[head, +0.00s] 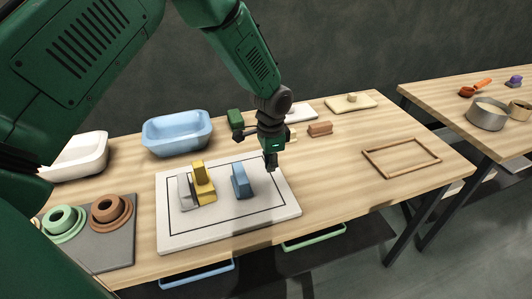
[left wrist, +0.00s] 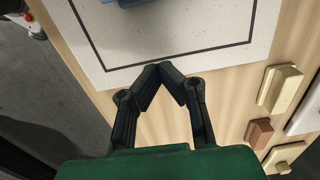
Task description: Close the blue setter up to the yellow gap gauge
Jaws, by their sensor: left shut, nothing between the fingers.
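The blue setter (head: 241,181) stands on the white board (head: 285,207), inside its black outline. The yellow gap gauge (head: 203,183) stands to its left, with a clear strip of board between them. A pale grey block (head: 184,189) stands against the gauge's left side, partly hidden by it. My left gripper (head: 271,166) is shut and empty, to the right of the blue setter and apart from it. In the left wrist view its fingertips (left wrist: 160,67) meet near the board's edge, and a sliver of the blue setter (left wrist: 130,3) shows at the top. My right gripper is not in view.
A blue basin (head: 177,134) and a white basin (head: 82,158) stand behind the board. Green and brown ringed pieces sit on a grey mat (head: 117,250) at left. A brown block (head: 320,129) and an empty wooden frame (head: 401,158) lie right. Bare tabletop lies right of the board.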

